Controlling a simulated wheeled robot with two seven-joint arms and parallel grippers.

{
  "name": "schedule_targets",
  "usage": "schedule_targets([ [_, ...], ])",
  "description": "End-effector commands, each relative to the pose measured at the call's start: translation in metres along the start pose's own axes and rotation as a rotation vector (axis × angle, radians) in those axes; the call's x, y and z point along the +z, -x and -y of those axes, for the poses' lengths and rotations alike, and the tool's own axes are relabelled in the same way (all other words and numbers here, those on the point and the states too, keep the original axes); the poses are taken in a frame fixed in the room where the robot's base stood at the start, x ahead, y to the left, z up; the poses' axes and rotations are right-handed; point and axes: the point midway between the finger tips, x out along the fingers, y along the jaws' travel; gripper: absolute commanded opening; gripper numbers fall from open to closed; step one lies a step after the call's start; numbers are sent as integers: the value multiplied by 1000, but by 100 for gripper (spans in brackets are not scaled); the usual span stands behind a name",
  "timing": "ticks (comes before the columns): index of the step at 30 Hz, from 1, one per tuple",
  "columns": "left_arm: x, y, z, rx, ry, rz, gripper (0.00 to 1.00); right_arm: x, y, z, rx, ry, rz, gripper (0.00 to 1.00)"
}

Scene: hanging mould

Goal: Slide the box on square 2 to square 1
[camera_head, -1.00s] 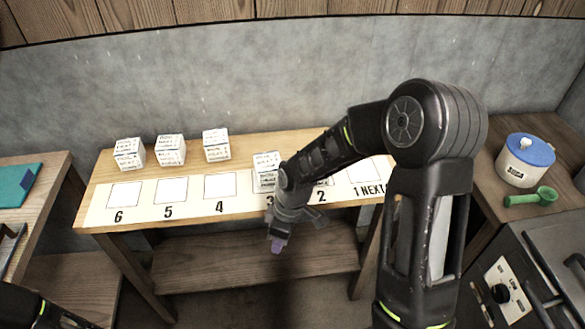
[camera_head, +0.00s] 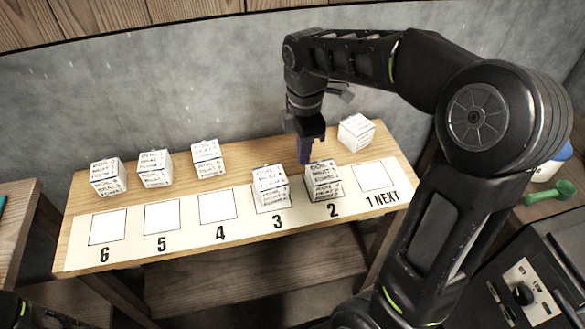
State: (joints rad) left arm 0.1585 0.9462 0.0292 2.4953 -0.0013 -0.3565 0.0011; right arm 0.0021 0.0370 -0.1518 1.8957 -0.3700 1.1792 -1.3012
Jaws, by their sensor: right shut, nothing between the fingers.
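The white printed box on square 2 (camera_head: 324,184) stands upright above the number 2. Square 1 (camera_head: 373,177), marked "1 NEXT", is bare. My right gripper (camera_head: 304,152) points down just behind and slightly left of the box on square 2. Its fingers are shut and hold nothing; I cannot tell whether they touch the box. My left gripper is not in view; only a dark part of my left arm shows at the lower left corner.
Another box (camera_head: 270,186) stands on square 3, close to the left. A tilted box (camera_head: 356,132) is behind square 1. Several boxes stand behind empty squares 4 (camera_head: 219,207), 5 (camera_head: 162,218) and 6 (camera_head: 108,226). The wooden table (camera_head: 75,205) meets a grey wall behind.

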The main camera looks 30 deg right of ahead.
Motion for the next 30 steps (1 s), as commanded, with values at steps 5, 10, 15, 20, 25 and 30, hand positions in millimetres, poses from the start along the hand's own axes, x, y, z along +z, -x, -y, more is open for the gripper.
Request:
schedule_targets([
  [5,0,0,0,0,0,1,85,0,0,0,0,0,0,0],
  [10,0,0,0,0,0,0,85,0,-2,0,-1,-1,0,0],
  [15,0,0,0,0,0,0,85,0,-13,0,-2,-1,0,0],
  [20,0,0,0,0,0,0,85,0,-35,1,-3,-1,0,0],
  [25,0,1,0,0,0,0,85,0,-65,1,-3,-2,0,0],
  [30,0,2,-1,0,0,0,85,0,-89,1,-3,-3,0,0],
])
